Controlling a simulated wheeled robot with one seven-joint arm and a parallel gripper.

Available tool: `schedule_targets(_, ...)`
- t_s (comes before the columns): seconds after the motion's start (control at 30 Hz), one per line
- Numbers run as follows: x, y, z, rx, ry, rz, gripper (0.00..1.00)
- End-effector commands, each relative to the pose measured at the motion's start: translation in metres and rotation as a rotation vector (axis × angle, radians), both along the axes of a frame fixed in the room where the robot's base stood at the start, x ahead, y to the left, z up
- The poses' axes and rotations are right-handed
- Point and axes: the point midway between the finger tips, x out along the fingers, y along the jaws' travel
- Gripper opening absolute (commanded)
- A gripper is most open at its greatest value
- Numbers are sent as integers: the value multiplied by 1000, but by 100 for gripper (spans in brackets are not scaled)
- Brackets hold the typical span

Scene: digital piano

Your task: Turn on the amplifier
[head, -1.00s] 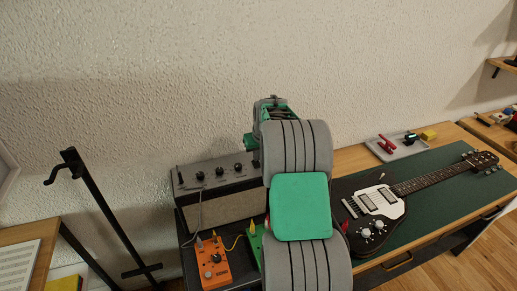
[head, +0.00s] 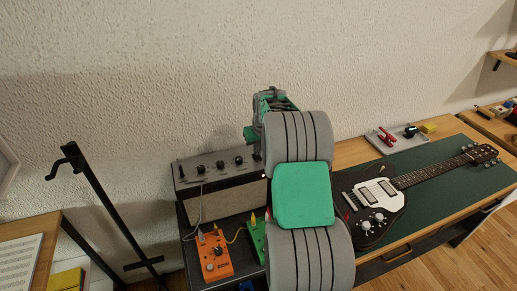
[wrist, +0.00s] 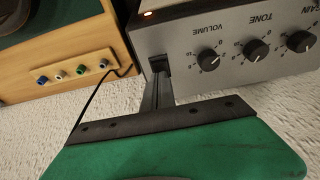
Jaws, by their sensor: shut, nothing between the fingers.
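The grey amplifier (head: 225,196) stands at the left end of the bench, its row of black knobs along the top panel. In the wrist view the amplifier panel (wrist: 270,75) appears upside down, with knobs marked VOLUME, TONE and GAIN. A small orange light (wrist: 147,14) glows near the panel's end; it also shows in the head view (head: 264,176). My gripper (wrist: 160,66) is shut and empty, its tips at the panel's end beside the VOLUME knob (wrist: 209,59). Whether they touch is unclear. Any switch there is hidden. My arm hides the gripper tips in the head view.
An orange pedal (head: 215,255) and a green pedal (head: 257,240) sit before the amplifier. A dark guitar (head: 372,205) lies on a green mat (head: 440,195) right of my arm. A black stand (head: 105,205) is at left. The textured wall is close behind.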

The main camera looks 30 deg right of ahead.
Motion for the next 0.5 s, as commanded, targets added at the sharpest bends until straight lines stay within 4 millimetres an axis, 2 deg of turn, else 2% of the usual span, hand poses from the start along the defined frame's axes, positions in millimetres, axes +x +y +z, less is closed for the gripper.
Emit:
schedule_targets(0.17,-10,1,-1,2,5,-3,0)
schedule_targets(0.5,-11,1,2,1,3,-2,0)
